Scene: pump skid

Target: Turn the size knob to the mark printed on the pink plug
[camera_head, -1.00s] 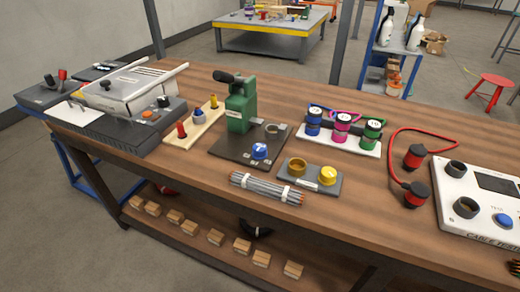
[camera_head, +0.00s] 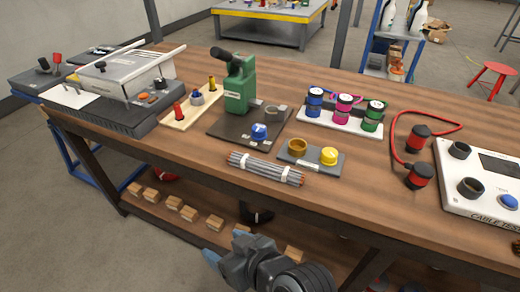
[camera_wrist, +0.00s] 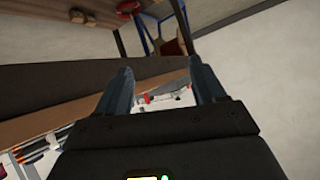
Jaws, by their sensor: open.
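A blue knob (camera_head: 259,131) with a white mark sits on the dark base plate of a green hand press (camera_head: 239,85). A yellow knob (camera_head: 329,156) sits on a small grey plate beside a brass ring. I cannot read which knob is labelled for size. The pink plug (camera_head: 343,108) stands between a blue plug (camera_head: 315,101) and a green plug (camera_head: 373,115) on a white rack. Its printed mark is too small to read. My gripper (camera_head: 211,257) is low in front of the bench, apart from both knobs. In the wrist view its fingers (camera_wrist: 162,86) are spread and empty.
A bundle of grey cables (camera_head: 265,168) lies near the bench's front edge. A wooden strip with small pegs (camera_head: 193,103) stands left of the press. Red-capped connectors (camera_head: 419,176) and a white cable tester (camera_head: 480,180) are at right. Wooden blocks (camera_head: 188,213) line the lower shelf.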

